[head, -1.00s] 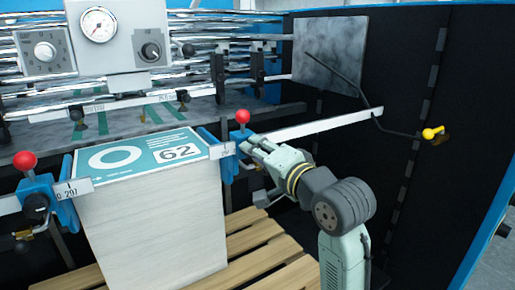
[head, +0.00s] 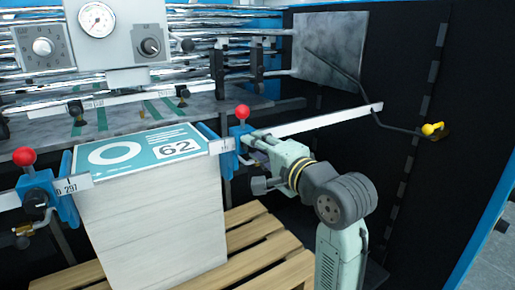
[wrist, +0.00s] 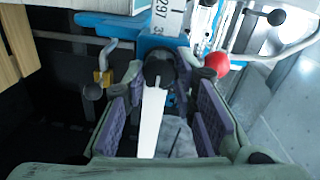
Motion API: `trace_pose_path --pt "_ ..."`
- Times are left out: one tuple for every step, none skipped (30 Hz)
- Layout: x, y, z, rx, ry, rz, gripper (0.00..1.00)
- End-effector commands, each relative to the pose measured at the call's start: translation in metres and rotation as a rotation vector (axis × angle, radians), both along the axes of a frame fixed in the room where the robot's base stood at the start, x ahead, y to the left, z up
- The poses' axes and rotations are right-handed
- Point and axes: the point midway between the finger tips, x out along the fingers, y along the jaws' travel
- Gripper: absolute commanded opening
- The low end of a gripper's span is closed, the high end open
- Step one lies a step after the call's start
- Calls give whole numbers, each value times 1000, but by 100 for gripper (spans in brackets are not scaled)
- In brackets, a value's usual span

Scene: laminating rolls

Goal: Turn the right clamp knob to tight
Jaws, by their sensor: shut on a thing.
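The right clamp (head: 238,136) is blue with a red ball (head: 242,111) on top and sits on the white scale bar at the right front corner of the stack. My gripper (head: 254,143) reaches it from the right, just below the red ball. In the wrist view, my gripper's purple-padded fingers (wrist: 162,85) are closed around the dark clamp knob (wrist: 158,68). The blue clamp body (wrist: 155,45) is just beyond it, and the red ball (wrist: 216,63) is to the right. In the head view the gripper hides the knob. The knob's tightness cannot be read.
The left clamp (head: 40,190) with its red ball stands at the left of the sheet stack (head: 155,220), on a wooden pallet (head: 265,235). The scale bar (head: 325,121) extends right, near a bent rod with a yellow knob (head: 432,129). A dark panel closes the right side.

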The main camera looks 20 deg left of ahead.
Motion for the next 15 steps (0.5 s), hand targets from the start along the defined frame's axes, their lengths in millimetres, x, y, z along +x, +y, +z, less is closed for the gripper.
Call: trace_pose_path --pt "1 -1 0 1 1 -2 0" --pt "1 -1 0 1 1 -2 0" --pt "1 -1 0 1 1 -2 27" --pt "1 -1 0 2 0 -2 29" --pt "1 -1 0 2 0 -2 31" --pt "1 -1 0 2 0 -2 33" --pt "0 -1 0 2 0 -2 35" --pt "0 -1 0 2 0 -2 37" --pt "0 0 0 1 -1 -2 40" --pt "0 0 0 1 -1 -1 42" --pt "0 0 0 1 -1 -1 44" --pt "0 0 0 1 -1 -1 46" --pt "0 0 0 1 -1 -1 46" --pt "0 0 0 1 -1 -1 46" --pt "0 0 0 1 -1 -1 46"
